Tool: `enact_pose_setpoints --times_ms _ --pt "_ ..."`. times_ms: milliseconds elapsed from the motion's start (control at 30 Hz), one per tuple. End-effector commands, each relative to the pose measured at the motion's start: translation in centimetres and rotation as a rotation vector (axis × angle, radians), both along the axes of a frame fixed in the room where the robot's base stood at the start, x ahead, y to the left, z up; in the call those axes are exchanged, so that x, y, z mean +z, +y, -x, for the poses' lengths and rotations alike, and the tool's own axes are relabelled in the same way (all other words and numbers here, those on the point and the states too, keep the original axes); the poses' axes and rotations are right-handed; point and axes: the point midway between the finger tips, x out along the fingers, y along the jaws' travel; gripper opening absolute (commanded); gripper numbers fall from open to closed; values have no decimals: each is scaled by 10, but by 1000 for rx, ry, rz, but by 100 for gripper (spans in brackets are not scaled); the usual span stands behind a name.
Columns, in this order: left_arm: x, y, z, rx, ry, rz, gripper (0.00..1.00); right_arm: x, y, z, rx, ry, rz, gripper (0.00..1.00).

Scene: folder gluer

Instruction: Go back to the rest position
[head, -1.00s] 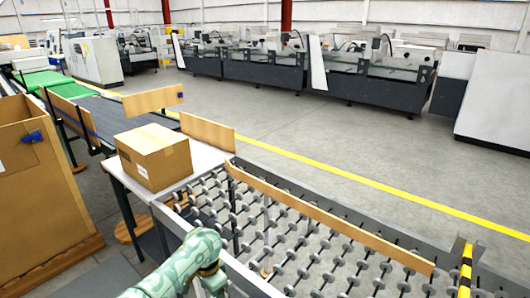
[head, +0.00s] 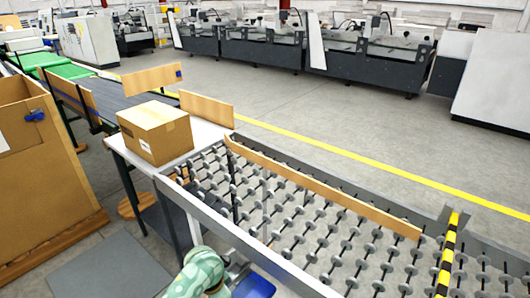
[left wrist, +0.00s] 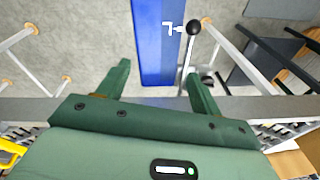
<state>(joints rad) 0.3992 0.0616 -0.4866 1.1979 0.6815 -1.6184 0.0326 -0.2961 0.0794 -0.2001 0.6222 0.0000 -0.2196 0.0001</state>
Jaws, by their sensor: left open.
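In the left wrist view my left gripper (left wrist: 160,85) is open, its two green fingers apart with nothing held between them. A blue panel-like thing (left wrist: 160,40) and a lever with a black ball knob (left wrist: 193,28) lie beyond the fingertips. In the head view only a pale green patterned part of my arm shows at the bottom, with a blue thing beside it (head: 254,285). The fingers do not show there. My right gripper is in neither view.
A closed cardboard box (head: 154,133) sits on a white table at the end of the conveyor (head: 112,107). A skate-wheel table (head: 300,215) with a wooden guide rail (head: 320,187) fills the right. A large open carton (head: 40,165) stands at left.

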Motion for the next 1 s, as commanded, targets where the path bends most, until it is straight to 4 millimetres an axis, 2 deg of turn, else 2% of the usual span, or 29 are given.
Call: enact_pose_setpoints --times_ms 167,400,600,900,1000 --pt "6 18 48 33 -119 -13 66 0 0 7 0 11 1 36" --pt "53 80 115 144 -305 -120 66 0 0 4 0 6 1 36" --pt "96 125 156 214 -403 -218 66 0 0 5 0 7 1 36" --pt "158 173 204 282 -506 -352 66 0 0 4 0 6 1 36" --pt "119 165 196 273 -473 -322 66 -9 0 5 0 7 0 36"
